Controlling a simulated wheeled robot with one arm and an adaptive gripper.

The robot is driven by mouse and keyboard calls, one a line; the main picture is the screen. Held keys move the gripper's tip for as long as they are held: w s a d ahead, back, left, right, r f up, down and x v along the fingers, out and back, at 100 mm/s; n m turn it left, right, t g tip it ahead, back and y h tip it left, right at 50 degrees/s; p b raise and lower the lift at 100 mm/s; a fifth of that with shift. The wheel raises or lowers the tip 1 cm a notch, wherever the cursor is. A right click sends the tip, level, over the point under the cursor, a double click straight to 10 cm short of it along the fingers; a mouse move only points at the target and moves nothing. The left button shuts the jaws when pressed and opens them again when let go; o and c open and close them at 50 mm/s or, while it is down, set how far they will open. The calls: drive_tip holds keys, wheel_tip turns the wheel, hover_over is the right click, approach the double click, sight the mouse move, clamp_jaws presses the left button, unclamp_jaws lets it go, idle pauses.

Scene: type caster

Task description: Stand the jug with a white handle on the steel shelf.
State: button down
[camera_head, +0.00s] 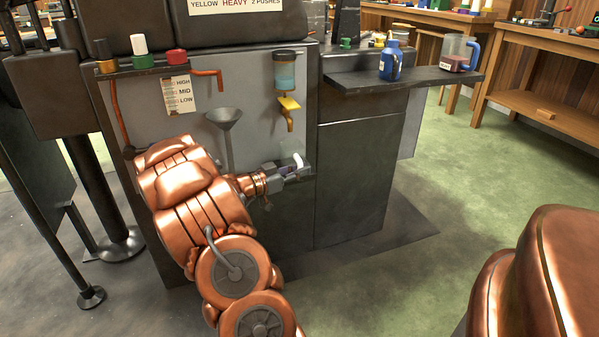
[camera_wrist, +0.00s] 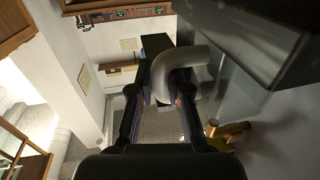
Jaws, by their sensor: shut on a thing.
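My gripper (camera_head: 291,170) is low in front of the grey machine, under the brass tap. It is shut on the white handle (camera_head: 298,160) of the jug; the jug's body is mostly hidden in the head view. In the wrist view, the thick curved handle (camera_wrist: 184,58) lies between the two fingers of my gripper (camera_wrist: 162,100). A dark steel shelf (camera_head: 422,77) juts from the machine's right side, higher than my gripper.
A dispenser (camera_head: 285,75) with a brass tap (camera_head: 289,118) hangs above my gripper; brass also shows in the wrist view (camera_wrist: 228,132). A grey funnel (camera_head: 224,120) is to its left. The shelf has a bare stretch between the two jugs. Wooden benches (camera_head: 535,95) stand at right.

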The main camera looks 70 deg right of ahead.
drive_tip(key=shift+f, duration=0.1)
drive_tip(key=c, duration=1.1)
unclamp_jaws()
drive_tip(key=shift+c, duration=0.2)
drive_tip(key=shift+r, duration=0.2)
drive_tip(key=p+v, duration=0.3)
drive_tip(key=v, duration=0.9)
drive_tip(key=shift+p, duration=0.35)
